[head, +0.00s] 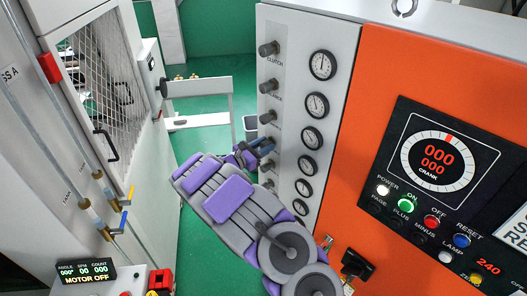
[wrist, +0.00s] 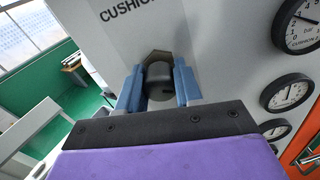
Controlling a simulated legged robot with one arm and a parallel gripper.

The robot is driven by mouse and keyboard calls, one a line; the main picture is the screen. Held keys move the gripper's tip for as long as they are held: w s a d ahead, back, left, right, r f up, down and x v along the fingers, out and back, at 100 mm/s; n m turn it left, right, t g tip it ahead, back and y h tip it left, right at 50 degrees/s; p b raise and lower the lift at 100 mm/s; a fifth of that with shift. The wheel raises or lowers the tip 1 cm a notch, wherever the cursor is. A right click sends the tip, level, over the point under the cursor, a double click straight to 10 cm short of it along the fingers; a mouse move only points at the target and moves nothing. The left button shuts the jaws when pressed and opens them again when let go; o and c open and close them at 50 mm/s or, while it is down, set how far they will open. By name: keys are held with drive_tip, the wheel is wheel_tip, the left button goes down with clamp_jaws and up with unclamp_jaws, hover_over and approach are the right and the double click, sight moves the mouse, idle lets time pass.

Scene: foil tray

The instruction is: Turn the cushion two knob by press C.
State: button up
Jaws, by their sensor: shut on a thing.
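A dark round knob (wrist: 160,78) sticks out of the light grey panel (head: 310,30). In the wrist view it sits between the two blue fingers of my gripper (wrist: 159,92), which is shut on it. A label starting "CUSHION" (wrist: 125,10) is printed by the knob, with its end cut off. In the head view, my gripper (head: 262,147) is at the panel's left column of knobs, and the arm hides much of the held knob.
Other knobs, such as the clutch knob (head: 268,48), stand above and below in the column. Round gauges (head: 322,65) line the panel's right side. An orange panel (head: 375,150) adjoins it. A caged machine (head: 100,85) stands left, with green floor (head: 200,240) between.

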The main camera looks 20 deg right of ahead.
drive_tip(key=shift+a+r+m, duration=0.1)
drive_tip(key=shift+m, duration=0.2)
drive_tip(key=o, duration=1)
drive_tip(key=shift+w+b, duration=0.1)
drive_tip(key=shift+b, duration=0.2)
drive_tip(key=b+v, duration=0.1)
drive_tip(key=v, duration=1.6)
drive_tip(key=shift+a, duration=0.25)
idle(0.9)
